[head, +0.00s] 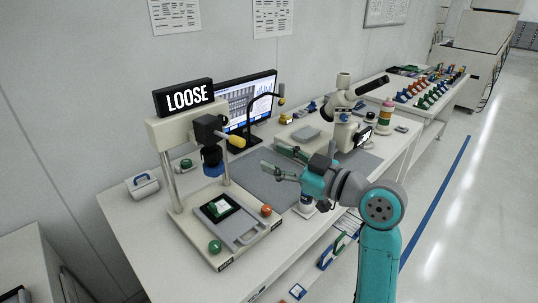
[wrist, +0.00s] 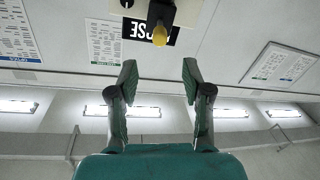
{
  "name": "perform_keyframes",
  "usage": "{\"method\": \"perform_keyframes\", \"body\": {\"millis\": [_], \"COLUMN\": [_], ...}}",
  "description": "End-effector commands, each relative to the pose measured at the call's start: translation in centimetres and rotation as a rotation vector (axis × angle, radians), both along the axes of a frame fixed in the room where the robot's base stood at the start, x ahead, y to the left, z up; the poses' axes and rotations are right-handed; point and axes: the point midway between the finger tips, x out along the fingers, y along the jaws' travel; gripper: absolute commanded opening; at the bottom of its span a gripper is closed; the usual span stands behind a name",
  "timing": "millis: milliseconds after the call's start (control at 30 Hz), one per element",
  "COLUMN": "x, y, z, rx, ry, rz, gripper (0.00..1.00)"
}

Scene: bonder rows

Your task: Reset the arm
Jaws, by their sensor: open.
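My gripper (head: 275,162) is open with nothing between its fingers. It hangs above the grey mat on the bench, to the right of the press-like machine with the LOOSE sign (head: 187,97). In the wrist view the two fingers of my gripper (wrist: 159,85) stand apart, with wall, ceiling lights and the upside-down sign (wrist: 150,30) behind them. My arm reaches in from the lower right, bent at the teal and grey joint.
The machine has a yellow-tipped lever (head: 236,141) and a grey tray (head: 238,228) holding a green square part. A monitor (head: 245,100) and a microscope (head: 345,115) stand behind my gripper. A second bench (head: 440,104) holds rows of coloured parts. The floor at right is clear.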

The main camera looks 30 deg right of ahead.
Motion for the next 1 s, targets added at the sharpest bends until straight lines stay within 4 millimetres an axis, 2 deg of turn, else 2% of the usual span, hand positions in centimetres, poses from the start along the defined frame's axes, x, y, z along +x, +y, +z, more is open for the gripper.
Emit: {"method": "perform_keyframes", "body": {"millis": [567,667,767,1000], "x": [-0.1,-0.2,-0.5,-2.6], "y": [0.0,0.2,0.6,1.4], "z": [-0.4,-1.9,-4.5,-12.1], "rx": [0.008,0.038,0.091,0.220], "ry": [0.005,0.022,0.049,0.127], "rz": [-0.004,-0.024,-0.060,-0.182], "gripper": [0.49,0.49,0.49,0.49]}}
